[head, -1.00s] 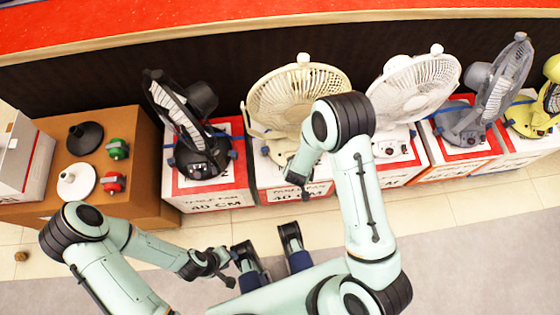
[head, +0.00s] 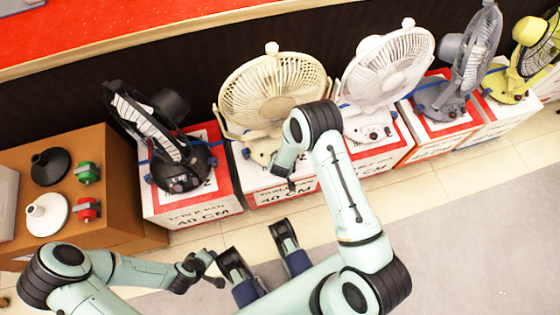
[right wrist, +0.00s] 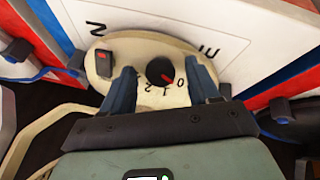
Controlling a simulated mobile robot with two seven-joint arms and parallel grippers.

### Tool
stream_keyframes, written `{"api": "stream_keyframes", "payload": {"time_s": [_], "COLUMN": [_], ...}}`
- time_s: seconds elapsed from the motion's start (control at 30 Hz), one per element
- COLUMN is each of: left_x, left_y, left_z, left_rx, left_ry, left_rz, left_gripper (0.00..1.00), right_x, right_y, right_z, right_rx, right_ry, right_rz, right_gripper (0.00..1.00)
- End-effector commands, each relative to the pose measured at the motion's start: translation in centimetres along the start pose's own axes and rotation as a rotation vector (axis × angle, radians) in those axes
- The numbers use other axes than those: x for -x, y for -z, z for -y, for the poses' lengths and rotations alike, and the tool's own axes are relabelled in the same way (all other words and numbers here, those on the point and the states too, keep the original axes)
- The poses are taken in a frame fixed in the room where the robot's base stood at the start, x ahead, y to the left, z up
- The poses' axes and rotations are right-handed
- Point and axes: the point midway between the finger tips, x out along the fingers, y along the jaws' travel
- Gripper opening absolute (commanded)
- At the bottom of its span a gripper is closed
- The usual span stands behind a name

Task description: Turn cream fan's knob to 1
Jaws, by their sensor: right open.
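The cream fan (head: 272,95) stands on its box, left of the white fan, with my right arm partly over its base. In the right wrist view its cream control panel (right wrist: 140,45) holds a round black knob (right wrist: 160,71) with a red pointer. The pointer aims down-right, roughly toward the 0; a 1 and a 2 are printed left of the 0. My right gripper (right wrist: 161,70) is open, its navy fingers on either side of the knob; contact cannot be told. My left gripper (head: 208,262) is low at the left, away from the fans; its jaw state is unclear.
A black fan (head: 165,140) stands left of the cream fan; a white fan (head: 388,75), a grey fan (head: 455,70) and a yellow fan (head: 525,65) stand to its right. A dark switch (right wrist: 104,63) is on the panel. The floor (head: 470,240) at lower right is clear.

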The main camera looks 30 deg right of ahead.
Motion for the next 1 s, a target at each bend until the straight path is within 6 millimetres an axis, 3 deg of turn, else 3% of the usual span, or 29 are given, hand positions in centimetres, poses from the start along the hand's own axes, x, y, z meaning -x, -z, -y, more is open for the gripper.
{"api": "stream_keyframes", "payload": {"time_s": [0.23,0.4,0.77,1.0], "left_x": [0.01,0.01,-0.07,-0.38], "left_y": [0.05,0.02,0.05,0.45], "left_z": [-0.01,-0.01,0.01,0.12], "left_rx": [0.0,0.0,0.0,0.001], "left_ry": [0.0,0.0,0.0,0.001], "left_rz": [-0.002,-0.001,-0.002,-0.013], "left_gripper": [0.32,0.32,0.32,0.32], "right_x": [-0.02,-0.02,-0.03,-0.07], "right_y": [0.02,0.02,0.0,-0.02], "right_z": [0.01,0.02,-0.04,-0.15], "right_rx": [0.0,0.0,-0.039,-0.177], "right_ry": [0.001,0.0,0.013,0.056], "right_rz": [0.0,0.0,0.0,0.0], "right_gripper": [0.6,0.05,0.04,0.04]}}
